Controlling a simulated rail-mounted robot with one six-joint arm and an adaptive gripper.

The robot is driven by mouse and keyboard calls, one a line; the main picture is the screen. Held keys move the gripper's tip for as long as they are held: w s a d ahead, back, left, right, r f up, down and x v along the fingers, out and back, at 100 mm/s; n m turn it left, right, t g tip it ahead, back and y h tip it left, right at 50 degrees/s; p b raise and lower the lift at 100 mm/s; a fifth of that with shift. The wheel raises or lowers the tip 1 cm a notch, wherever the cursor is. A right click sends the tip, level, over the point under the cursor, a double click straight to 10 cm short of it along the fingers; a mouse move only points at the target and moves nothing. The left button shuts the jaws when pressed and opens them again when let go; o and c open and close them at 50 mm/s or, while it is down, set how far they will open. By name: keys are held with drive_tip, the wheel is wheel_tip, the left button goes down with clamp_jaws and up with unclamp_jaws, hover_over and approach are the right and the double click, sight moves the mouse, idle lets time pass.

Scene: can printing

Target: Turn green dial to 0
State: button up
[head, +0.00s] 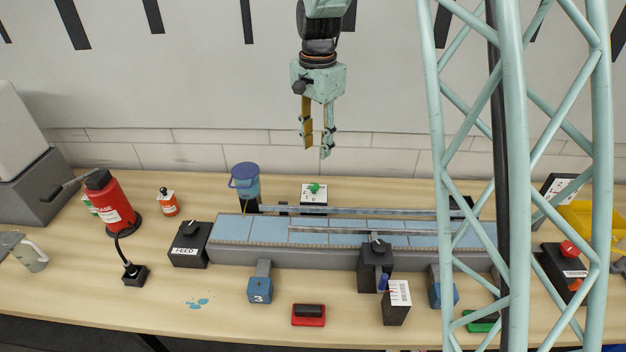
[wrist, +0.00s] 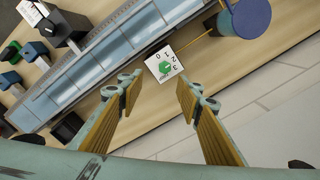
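The green dial (head: 314,188) sits on a small white-faced box at the back of the table, behind the conveyor. In the wrist view the green dial (wrist: 165,67) is on a white plate marked 0, 1, 2 and 3, with the 0 towards the conveyor side. Which number the dial points at is too small to tell. My gripper (head: 316,150) hangs above the dial, well clear of it, fingers pointing down. In the wrist view my gripper (wrist: 160,88) is open and empty, and the dial shows beyond the gap between its fingertips.
The long conveyor (head: 340,258) runs just in front of the dial. A blue bucket (head: 245,182) stands left of it, with a thin rod beside it. The red grease container (head: 110,207) and FEED box (head: 189,245) are further left. The wall is close behind the table.

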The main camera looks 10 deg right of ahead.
sight(314, 185)
drive_tip(key=shift+w+a+f+m, duration=0.1)
drive_tip(key=shift+w+f+m, duration=0.2)
drive_tip(key=shift+w+f, duration=0.65)
drive_tip(key=shift+f, duration=0.15)
drive_tip(key=shift+f+p, duration=0.6)
drive_tip(key=shift+f, duration=6.2)
drive_tip(key=shift+c, duration=0.7)
drive_tip(key=c, duration=0.7)
